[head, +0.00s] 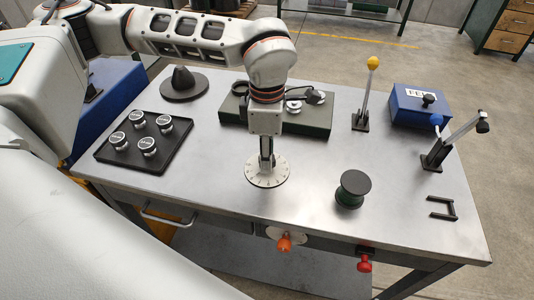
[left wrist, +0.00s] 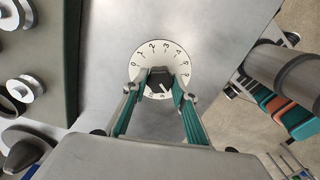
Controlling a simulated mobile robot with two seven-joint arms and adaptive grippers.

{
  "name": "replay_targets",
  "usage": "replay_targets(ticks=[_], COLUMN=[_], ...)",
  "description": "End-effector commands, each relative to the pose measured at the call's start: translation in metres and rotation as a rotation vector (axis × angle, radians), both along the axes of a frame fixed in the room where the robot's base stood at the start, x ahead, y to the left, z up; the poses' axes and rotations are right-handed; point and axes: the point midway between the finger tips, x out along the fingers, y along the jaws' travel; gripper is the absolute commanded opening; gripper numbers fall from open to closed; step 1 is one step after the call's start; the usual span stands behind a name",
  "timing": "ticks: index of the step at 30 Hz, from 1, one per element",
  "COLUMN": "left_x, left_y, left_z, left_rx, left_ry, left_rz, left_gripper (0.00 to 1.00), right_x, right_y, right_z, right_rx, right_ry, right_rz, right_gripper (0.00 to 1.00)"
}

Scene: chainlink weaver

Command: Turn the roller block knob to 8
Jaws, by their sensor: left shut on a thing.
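A round white dial (head: 252,178) with black marks lies flat on the grey table, near its middle. In the left wrist view, the dial (left wrist: 143,62) shows numbers running clockwise from 0 at the left over 1, 2 and 3 at the top to 4, 5 and 6 at the right. The dark knob (left wrist: 159,76) stands at its centre. A white pointer line on the knob slants toward the lower right; the number it meets is too small to read. My left gripper (head: 266,160) points down, shut on the knob, with a finger at each side. My right gripper is out of view.
A dark green block (head: 315,118) with metal parts stands behind the dial. A black tray (head: 130,160) of several round pieces is at left, a dark spool (head: 352,190) at right. A yellow-tipped lever (head: 366,95) and a blue box (head: 415,107) stand at the back right.

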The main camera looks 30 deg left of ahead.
Motion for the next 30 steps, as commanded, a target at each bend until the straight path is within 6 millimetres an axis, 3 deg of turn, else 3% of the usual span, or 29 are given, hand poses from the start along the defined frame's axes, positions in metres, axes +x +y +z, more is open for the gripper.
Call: replay_targets(ticks=[8,9,10,22,26,30], left_x=[-0.001,-0.001,-0.001,0.0,0.001,0.002], left_y=[0.0,0.0,0.0,0.0,0.0,0.0], left_z=[-0.001,-0.001,-0.001,0.003,0.018,0.045], left_rx=[0.001,0.001,0.001,0.0,0.001,0.0], left_ry=[0.001,0.001,0.001,-0.001,-0.004,-0.007], left_rz=[0.0,0.0,0.0,0.001,0.001,0.001], left_gripper=[0.06,0.37,0.44,0.44,0.44,0.44], right_x=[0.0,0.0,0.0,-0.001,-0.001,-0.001], right_y=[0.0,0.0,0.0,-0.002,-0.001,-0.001], right_z=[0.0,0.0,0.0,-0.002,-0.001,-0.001], right_rx=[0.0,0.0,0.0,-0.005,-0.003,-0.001], right_ry=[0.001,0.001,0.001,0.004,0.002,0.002], right_rz=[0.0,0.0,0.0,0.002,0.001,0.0], right_gripper=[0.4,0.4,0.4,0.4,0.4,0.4])
